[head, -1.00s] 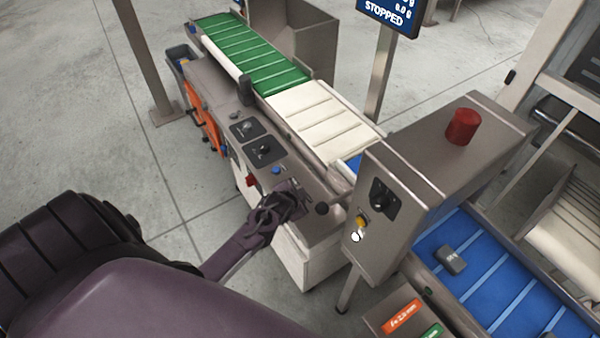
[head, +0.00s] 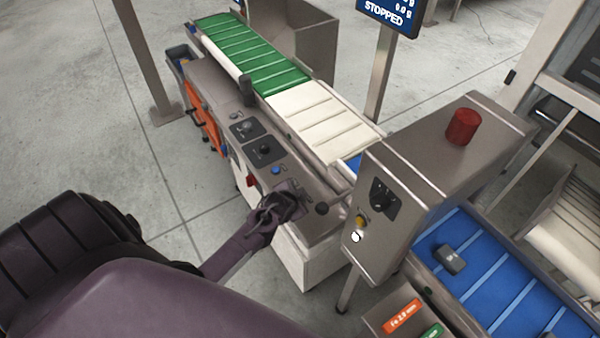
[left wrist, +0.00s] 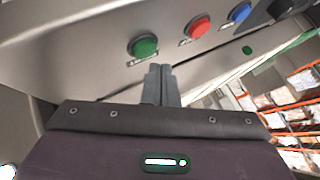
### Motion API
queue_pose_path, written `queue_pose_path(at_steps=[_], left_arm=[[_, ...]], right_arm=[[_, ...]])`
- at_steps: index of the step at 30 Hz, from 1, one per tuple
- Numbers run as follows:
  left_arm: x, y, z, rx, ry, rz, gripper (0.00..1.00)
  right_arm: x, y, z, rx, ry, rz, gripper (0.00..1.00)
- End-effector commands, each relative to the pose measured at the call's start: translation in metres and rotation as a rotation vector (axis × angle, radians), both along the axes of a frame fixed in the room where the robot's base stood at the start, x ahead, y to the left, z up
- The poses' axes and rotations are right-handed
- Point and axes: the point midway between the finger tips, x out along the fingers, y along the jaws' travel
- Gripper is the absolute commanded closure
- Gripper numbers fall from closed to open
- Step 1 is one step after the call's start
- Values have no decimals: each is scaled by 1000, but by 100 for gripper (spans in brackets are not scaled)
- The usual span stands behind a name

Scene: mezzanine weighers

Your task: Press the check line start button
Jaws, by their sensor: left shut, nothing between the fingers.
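The check line's sloped control panel (head: 238,110) runs along the near side of the belts. In the left wrist view a green button (left wrist: 143,46) sits in it, with a red button (left wrist: 199,27) and a blue button (left wrist: 239,13) to its right. The blue button also shows in the head view (head: 276,170); there my left gripper hides the green one. My left gripper (head: 290,200) is shut and empty at the panel's near end. In the left wrist view its fingertips (left wrist: 159,68) are just below and right of the green button; contact cannot be told. My right gripper is out of view.
A screen (head: 388,12) reads STOPPED. A grey cabinet with a red lamp (head: 462,127) stands right of my left gripper, over a blue belt (head: 490,275) carrying a dark pack (head: 450,258). Black knobs (head: 264,150) sit farther along the panel. Open floor lies left.

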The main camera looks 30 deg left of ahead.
Motion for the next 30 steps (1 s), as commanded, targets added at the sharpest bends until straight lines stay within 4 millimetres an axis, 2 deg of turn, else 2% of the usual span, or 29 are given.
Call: queue_pose_path(at_steps=[30], left_arm=[[0, 0, -9, 0, 0, 0, 100]], right_arm=[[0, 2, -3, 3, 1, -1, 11]])
